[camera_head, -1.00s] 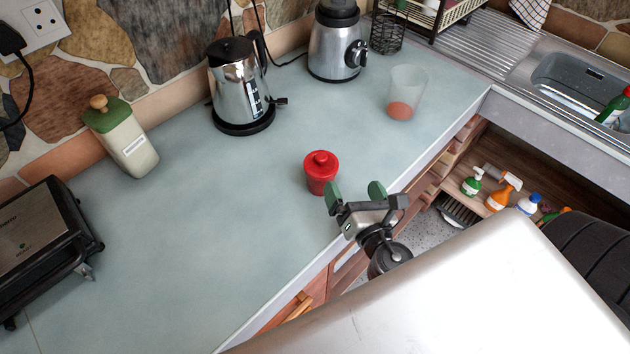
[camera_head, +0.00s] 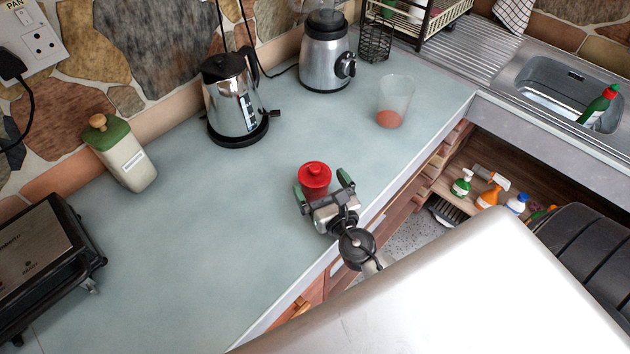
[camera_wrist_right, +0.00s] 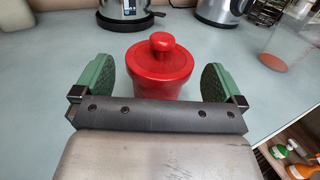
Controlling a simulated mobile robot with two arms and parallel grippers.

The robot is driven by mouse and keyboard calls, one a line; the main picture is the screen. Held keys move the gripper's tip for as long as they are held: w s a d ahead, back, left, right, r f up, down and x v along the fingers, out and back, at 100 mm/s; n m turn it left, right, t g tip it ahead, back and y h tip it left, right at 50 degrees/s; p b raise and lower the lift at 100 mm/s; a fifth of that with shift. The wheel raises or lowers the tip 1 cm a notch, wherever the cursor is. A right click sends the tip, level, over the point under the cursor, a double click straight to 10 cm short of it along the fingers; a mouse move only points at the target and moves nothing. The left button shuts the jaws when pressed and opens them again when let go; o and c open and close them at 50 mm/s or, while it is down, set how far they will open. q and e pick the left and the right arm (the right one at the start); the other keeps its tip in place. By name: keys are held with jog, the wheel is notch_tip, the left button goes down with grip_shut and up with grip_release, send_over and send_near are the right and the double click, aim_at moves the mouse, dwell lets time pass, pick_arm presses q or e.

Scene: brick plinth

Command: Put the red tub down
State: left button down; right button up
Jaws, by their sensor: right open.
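The red tub (camera_head: 314,176), with a round knob on its lid, stands upright on the pale blue-green counter (camera_head: 215,215) near its front edge. My right gripper (camera_head: 324,188) is open, with its green fingers on either side of the tub. In the right wrist view the tub (camera_wrist_right: 160,68) sits just beyond the gripper's palm, between the open fingers (camera_wrist_right: 160,82). Gaps show between each finger and the tub. The tub's lower front is hidden by the gripper. My left gripper is not in view.
A kettle (camera_head: 235,100), a blender (camera_head: 326,55) and a clear tumbler with orange contents (camera_head: 394,103) stand behind the tub. A green-lidded canister (camera_head: 122,155) and a black grill (camera_head: 40,265) are at left. The counter left of the tub is clear.

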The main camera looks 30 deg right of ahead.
jog(key=shift+w, duration=1.25)
jog(key=shift+s, duration=0.1)
jog(key=shift+c, duration=1.1)
jog(key=c, duration=0.8)
